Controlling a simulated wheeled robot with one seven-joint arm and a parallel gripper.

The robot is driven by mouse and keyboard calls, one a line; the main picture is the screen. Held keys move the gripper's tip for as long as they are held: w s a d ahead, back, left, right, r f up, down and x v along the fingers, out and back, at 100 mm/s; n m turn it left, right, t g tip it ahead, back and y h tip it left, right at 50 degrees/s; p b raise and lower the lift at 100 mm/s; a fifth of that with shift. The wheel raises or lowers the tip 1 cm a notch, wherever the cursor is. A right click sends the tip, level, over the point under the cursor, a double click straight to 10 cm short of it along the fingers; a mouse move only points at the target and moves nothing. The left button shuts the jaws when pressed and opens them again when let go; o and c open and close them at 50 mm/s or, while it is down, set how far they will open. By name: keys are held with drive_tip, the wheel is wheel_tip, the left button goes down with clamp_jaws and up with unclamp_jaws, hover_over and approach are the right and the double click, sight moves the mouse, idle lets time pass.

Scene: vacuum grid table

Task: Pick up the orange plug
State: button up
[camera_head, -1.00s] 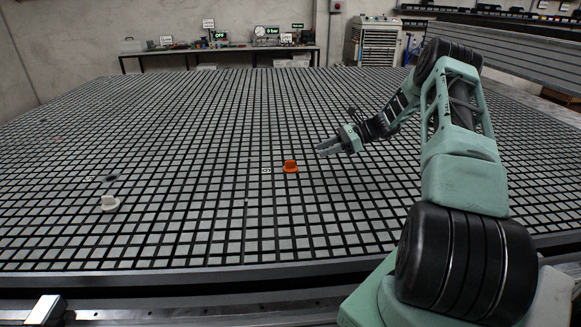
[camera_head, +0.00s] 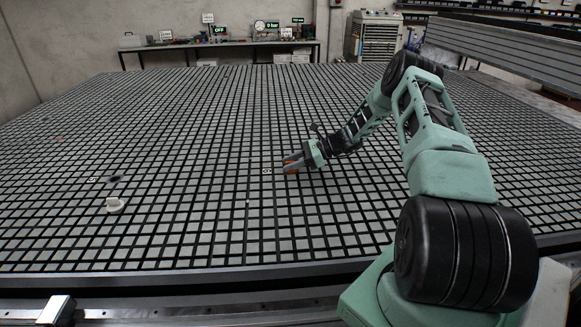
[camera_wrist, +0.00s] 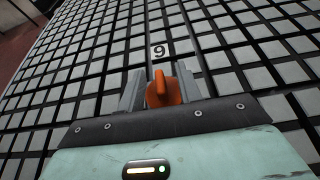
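My gripper is open around the plug, low over the table. In the head view the plug (camera_head: 292,170) is mostly hidden behind the gripper fingers (camera_head: 292,163), and only bits of orange show.
A white plug (camera_head: 115,205) stands on the grid table (camera_head: 200,235) at the left, near a dark hole (camera_head: 115,179). A bench (camera_head: 220,50) with equipment stands against the back wall.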

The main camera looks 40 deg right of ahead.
clamp_jaws()
